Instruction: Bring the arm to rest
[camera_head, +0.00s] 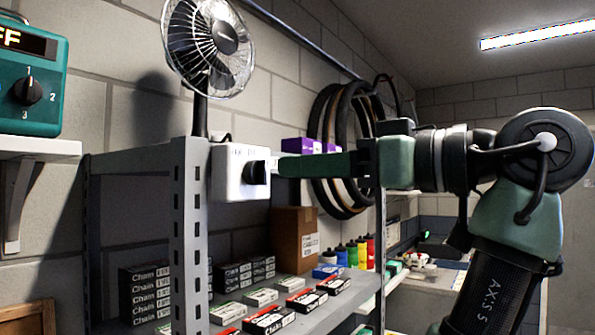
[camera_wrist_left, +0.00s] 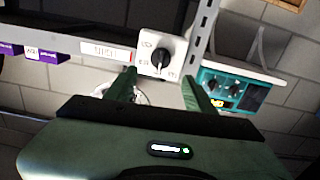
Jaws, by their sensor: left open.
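My left gripper (camera_head: 282,165) reaches leftward in the head view toward a white control box (camera_head: 228,188) with a black knob (camera_head: 257,173). The box is fixed at the front of the grey shelf post. The fingers look just short of the knob, and I cannot tell the exact gap. In the wrist view the left gripper (camera_wrist_left: 158,84) has its two green fingers apart, with nothing held. The white box (camera_wrist_left: 150,42) and its knob (camera_wrist_left: 160,61) show just beyond, between the fingertips. My right gripper is not in view.
A caged fan (camera_head: 207,45) stands above the box. A teal device (camera_head: 35,85) with a dial and display sits on a wall shelf at left. The grey shelving (camera_head: 190,225) holds several small boxes and a carton (camera_head: 293,232). Tires (camera_head: 345,130) hang behind my arm.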

